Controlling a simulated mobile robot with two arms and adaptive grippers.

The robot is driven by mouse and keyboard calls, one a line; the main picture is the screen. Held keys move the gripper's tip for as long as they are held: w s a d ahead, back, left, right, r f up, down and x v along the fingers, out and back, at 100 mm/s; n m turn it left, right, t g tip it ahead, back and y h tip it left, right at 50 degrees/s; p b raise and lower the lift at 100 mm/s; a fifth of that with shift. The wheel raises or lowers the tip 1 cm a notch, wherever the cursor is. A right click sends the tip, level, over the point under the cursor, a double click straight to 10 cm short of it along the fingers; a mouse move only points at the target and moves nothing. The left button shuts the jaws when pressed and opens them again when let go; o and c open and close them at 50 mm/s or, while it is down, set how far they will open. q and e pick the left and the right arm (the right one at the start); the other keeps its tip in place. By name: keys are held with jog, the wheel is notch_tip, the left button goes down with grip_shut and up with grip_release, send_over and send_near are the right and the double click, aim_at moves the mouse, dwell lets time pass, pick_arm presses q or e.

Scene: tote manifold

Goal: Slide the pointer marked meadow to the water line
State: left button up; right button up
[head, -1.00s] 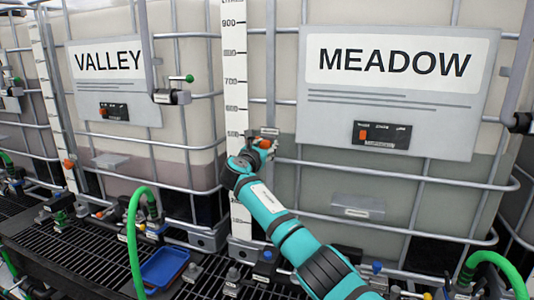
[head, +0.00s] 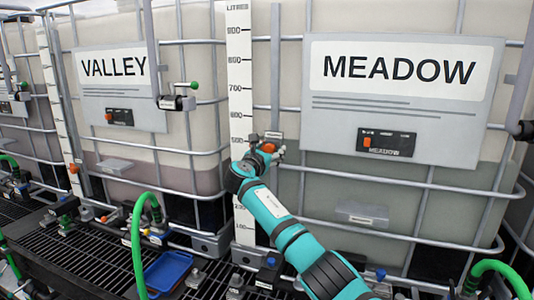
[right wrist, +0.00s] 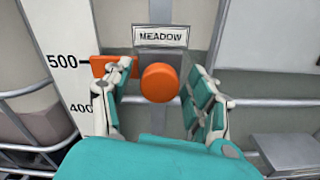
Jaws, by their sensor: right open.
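The pointer marked meadow has a round orange knob (right wrist: 160,82) under a small MEADOW plate (right wrist: 160,37). Its orange tip (right wrist: 103,65) lies by the 500 mark of the white scale (right wrist: 55,70). In the head view, the knob (head: 268,147) sits just right of the scale (head: 240,90). The water line is where the MEADOW tote (head: 400,185) turns from pale to darker grey, close to the knob's height. My right gripper (right wrist: 165,88) is open, with one finger on each side of the knob; contact is not clear. My left gripper is not in view.
A large MEADOW sign (head: 400,95) carries a small device with an orange switch, right of my arm. Tote bars (head: 350,172) run close to my right gripper. The VALLEY tote (head: 175,145) stands left. Green hoses and a blue tray (head: 166,273) are below.

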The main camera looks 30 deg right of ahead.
jog(key=v, duration=1.2)
